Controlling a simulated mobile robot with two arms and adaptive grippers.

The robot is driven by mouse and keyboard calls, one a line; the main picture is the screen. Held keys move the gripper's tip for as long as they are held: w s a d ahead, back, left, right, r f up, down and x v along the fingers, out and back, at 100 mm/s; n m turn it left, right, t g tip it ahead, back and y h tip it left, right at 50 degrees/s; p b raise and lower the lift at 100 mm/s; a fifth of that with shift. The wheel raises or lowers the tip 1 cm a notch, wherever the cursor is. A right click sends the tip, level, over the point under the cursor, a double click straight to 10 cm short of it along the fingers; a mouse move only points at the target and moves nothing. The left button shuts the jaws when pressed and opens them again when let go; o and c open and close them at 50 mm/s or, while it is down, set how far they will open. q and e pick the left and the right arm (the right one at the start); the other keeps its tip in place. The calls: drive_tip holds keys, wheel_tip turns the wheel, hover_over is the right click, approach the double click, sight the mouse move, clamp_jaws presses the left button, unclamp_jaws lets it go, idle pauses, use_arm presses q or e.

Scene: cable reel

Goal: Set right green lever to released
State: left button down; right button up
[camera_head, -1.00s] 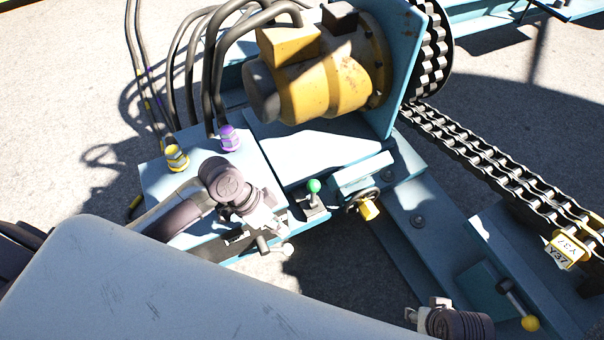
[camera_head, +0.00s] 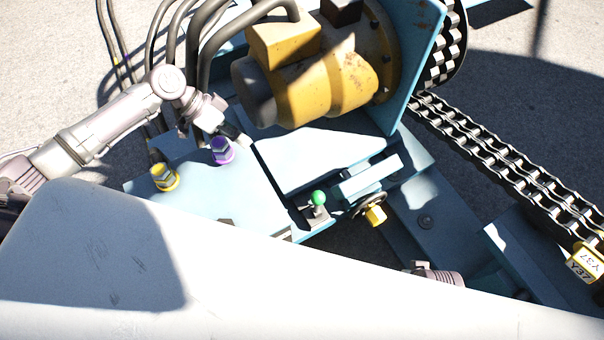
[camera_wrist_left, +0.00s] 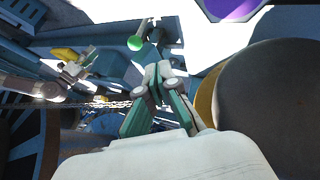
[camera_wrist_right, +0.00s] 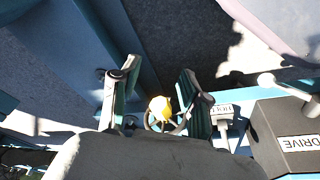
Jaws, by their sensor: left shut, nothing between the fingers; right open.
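The green-knobbed lever (camera_head: 318,198) stands on the blue frame, right of the blue box in the head view. Its green ball (camera_wrist_left: 135,42) also shows in the left wrist view, beyond and left of the fingertips. My left gripper (camera_head: 243,139) is over the far side of the box, beside the purple cap, apart from the lever. Its fingers (camera_wrist_left: 158,72) are shut and empty. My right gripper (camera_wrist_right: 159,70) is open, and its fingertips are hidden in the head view. A yellow knob (camera_wrist_right: 160,108) with a dark handwheel shows between its fingers, contact unclear.
The purple cap (camera_head: 222,151) and a yellow cap (camera_head: 164,177) stand on the box. The yellow motor (camera_head: 310,85) and black hoses rise behind. A yellow-ended handwheel (camera_head: 375,214) is right of the lever. A DRIVE-labelled box (camera_wrist_right: 295,135) shows at right.

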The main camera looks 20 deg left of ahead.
use_arm(q)
drive_tip(key=shift+s, duration=0.1)
use_arm(e)
drive_tip(key=shift+s, duration=0.1)
use_arm(q)
drive_tip(key=d+r+b+x, duration=0.1)
drive_tip(key=x, duration=0.9)
drive_tip(key=s+d+r+b+x, duration=0.1)
drive_tip(key=b+x, duration=0.1)
drive_tip(key=x, duration=0.9)
drive_tip(key=shift+s+d+f, duration=0.25)
drive_tip(key=shift+s+d, duration=0.05)
drive_tip(key=shift+s, duration=0.15)
use_arm(e)
drive_tip(key=w+v, duration=0.2)
drive_tip(key=v, duration=0.8)
drive_tip(key=shift+s+r+t, duration=0.2)
drive_tip(key=shift+r+t, duration=0.1)
drive_tip(key=shift+r, duration=0.2)
drive_tip(key=shift+d, duration=0.1)
